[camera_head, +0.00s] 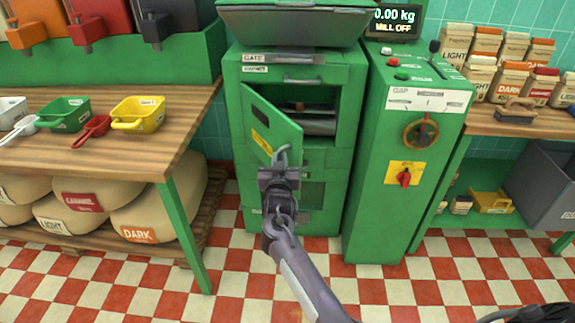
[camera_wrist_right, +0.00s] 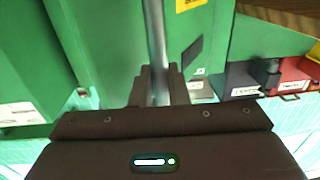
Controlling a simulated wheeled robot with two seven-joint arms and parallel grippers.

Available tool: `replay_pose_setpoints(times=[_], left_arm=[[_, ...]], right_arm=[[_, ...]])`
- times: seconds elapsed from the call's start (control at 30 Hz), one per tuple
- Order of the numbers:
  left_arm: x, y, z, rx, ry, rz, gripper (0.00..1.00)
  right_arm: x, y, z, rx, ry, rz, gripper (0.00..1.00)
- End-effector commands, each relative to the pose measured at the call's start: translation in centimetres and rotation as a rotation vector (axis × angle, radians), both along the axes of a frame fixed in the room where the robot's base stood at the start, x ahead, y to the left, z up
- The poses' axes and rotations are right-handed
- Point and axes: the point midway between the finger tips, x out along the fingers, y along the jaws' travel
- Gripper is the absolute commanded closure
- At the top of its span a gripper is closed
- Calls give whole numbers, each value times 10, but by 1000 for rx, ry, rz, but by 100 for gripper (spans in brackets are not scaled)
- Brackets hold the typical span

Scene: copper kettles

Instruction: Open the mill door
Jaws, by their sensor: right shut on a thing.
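The green mill door (camera_head: 262,115) stands partly open, swung out from the front of the green mill (camera_head: 340,165). Its left edge is at the cabinet and its free edge points toward me. Behind it a dark opening (camera_head: 322,105) shows part of the inside. My right gripper (camera_head: 280,168) is shut on the grey door handle (camera_head: 283,151). In the right wrist view the handle is a grey bar (camera_wrist_right: 155,40) running between the fingers (camera_wrist_right: 156,85). My left gripper is not in view.
A green control cabinet (camera_head: 400,150) with a red switch (camera_head: 404,178) stands right of the mill. A wooden table (camera_head: 120,135) with coloured scoops is at the left, with sacks (camera_head: 150,215) below. Checkered floor (camera_head: 240,270) is clear in front. The display reads "MILL OFF".

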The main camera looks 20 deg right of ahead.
Motion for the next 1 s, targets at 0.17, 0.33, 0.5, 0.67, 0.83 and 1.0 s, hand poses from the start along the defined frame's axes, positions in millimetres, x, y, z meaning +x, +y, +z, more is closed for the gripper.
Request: replay_pose_setpoints(times=[0.17,0.33,0.5,0.67,0.83,1.0], left_arm=[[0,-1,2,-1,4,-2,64],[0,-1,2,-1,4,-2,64],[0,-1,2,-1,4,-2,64],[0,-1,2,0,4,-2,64],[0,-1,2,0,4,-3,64],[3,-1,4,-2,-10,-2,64]], right_arm=[[4,3,5,-3,-9,5,100],[4,4,6,-2,-10,5,100],[4,4,6,-1,-10,5,75],[3,3,4,-1,-7,3,68],[2,2,3,0,-4,2,68],[2,1,3,1,-4,2,68]])
